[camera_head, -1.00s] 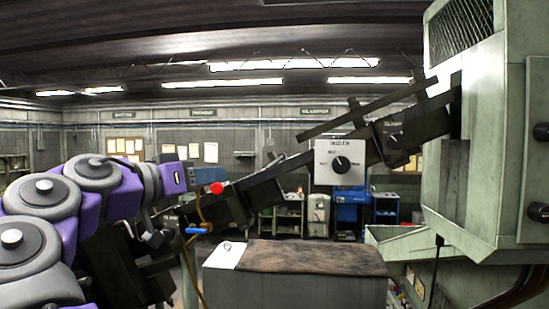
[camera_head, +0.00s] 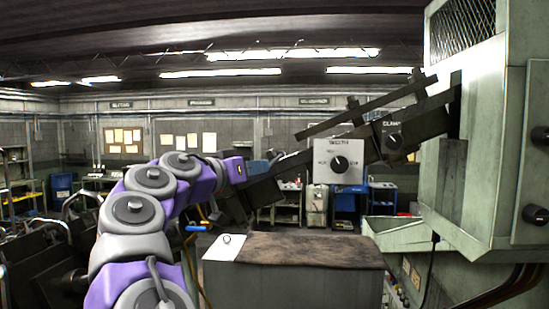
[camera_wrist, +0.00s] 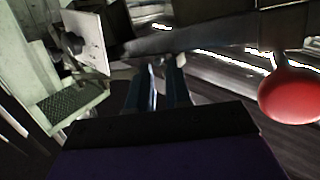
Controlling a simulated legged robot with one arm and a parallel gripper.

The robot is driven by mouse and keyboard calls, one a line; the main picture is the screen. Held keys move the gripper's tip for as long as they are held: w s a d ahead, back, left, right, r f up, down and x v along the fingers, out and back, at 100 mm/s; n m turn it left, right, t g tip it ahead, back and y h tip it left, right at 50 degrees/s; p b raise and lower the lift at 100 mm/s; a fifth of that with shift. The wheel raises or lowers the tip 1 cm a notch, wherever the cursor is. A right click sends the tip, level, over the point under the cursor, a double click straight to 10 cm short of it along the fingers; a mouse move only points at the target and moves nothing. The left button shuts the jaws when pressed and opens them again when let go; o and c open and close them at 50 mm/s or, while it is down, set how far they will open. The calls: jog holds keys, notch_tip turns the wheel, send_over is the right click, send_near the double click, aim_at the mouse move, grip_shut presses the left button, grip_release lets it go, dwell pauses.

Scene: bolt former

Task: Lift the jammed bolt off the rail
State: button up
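The dark sloping rail (camera_head: 285,165) runs from lower left up to the green machine at right. My gripper (camera_head: 258,167) is at the rail's middle part in the head view, left of the white dial panel. In the wrist view my gripper (camera_wrist: 162,70) points toward the dark rail (camera_wrist: 195,38), its two bluish fingers side by side with a narrow gap between them. It looks open, with nothing clearly held. I cannot make out the jammed bolt in either view; a small pale spot near the fingertips is too blurred to identify.
The white panel (camera_head: 324,172) with a black dial stands just right of my gripper. A red ball knob (camera_wrist: 291,95) is close at the wrist view's right. The green machine (camera_head: 480,150) fills the right side. A grey block with a brown cloth (camera_head: 310,249) is below.

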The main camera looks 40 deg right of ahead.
aim_at(274, 160)
jog(key=d, duration=0.3)
jog(key=shift+w+r+p, duration=0.1)
jog(key=shift+w+p, duration=0.15)
jog(key=shift+p, duration=0.05)
jog(key=shift+s, duration=0.1)
grip_shut()
jog(key=shift+r, duration=0.1)
